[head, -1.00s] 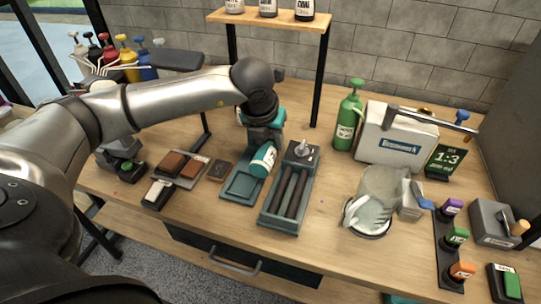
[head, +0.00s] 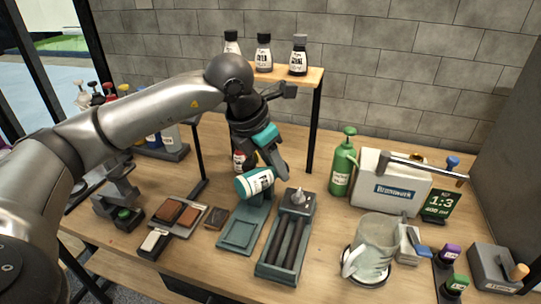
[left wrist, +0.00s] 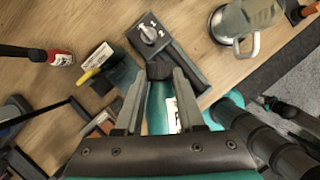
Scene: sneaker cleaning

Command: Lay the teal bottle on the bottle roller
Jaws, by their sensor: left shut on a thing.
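The teal bottle (head: 255,183), with a white label, is held tilted well over, close to lying flat, above the back of the flat teal tray. It also shows between the fingers in the left wrist view (left wrist: 160,108). My left gripper (head: 268,168) is shut on it; its fingers show on both sides of the bottle in the left wrist view (left wrist: 158,92). The bottle roller (head: 260,270), a grey-teal frame with two dark rods and a knob at its back end, stands just right of the bottle and is empty. My right gripper is not in view.
The teal tray (head: 223,244) sits left of the roller. A clear pitcher (head: 372,250) and a green spray bottle (head: 342,168) stand to its right. A shelf (head: 312,76) with dark bottles and a post rises behind.

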